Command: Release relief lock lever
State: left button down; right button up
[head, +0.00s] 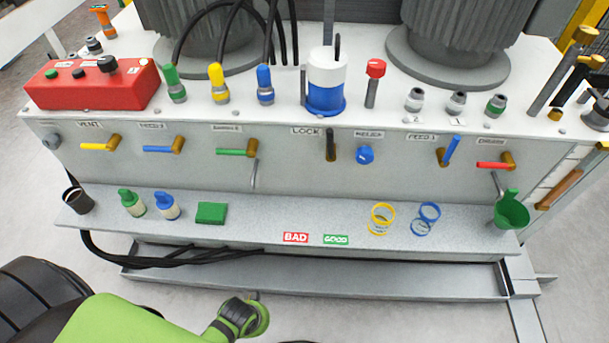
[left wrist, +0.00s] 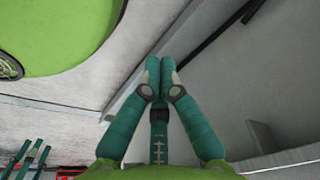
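The lock lever (head: 330,143) is a short dark handle with a brass-coloured part, on the front panel under the LOCK label (head: 306,132). It stands about upright. To its right is the blue relief knob (head: 365,155) under the RELIEF label (head: 369,134). My left gripper shows in the left wrist view (left wrist: 159,76), its two green fingers together at the tips with nothing visible between them. The lever is not seen in that view. In the head view my green left arm is low at the bottom, well below the panel; its fingers cannot be made out there. My right gripper is in neither view.
A shelf (head: 260,222) juts out below the panel, holding small green and blue fittings, a green block (head: 211,213), yellow and blue rings and a green funnel (head: 511,212). Other coloured levers line the panel. A red control box (head: 95,85) sits on top at left.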

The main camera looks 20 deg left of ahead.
pick_arm(q)
jog(key=w+r+n+t+b, duration=0.1)
jog(key=w+r+b, duration=0.3)
jog(key=r+b, duration=0.1)
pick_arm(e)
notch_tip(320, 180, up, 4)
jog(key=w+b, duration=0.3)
pick_arm(q)
jog(key=n+t+h, duration=0.6)
jog(key=n+t, duration=0.8)
jog(key=n, duration=0.3)
send_near(330, 140)
jog(key=s+a+f, duration=0.2)
jog(key=s+a, duration=0.2)
jog(key=a, duration=0.2)
jog(key=d+b+x, duration=0.1)
jog(key=d+x, duration=0.1)
jog(key=x, duration=1)
jog(key=shift+r+b, duration=0.15)
jog(key=shift+b, duration=0.15)
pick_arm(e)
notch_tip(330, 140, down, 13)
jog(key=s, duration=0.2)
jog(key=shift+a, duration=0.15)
pick_arm(q)
jog(key=shift+r, duration=0.1)
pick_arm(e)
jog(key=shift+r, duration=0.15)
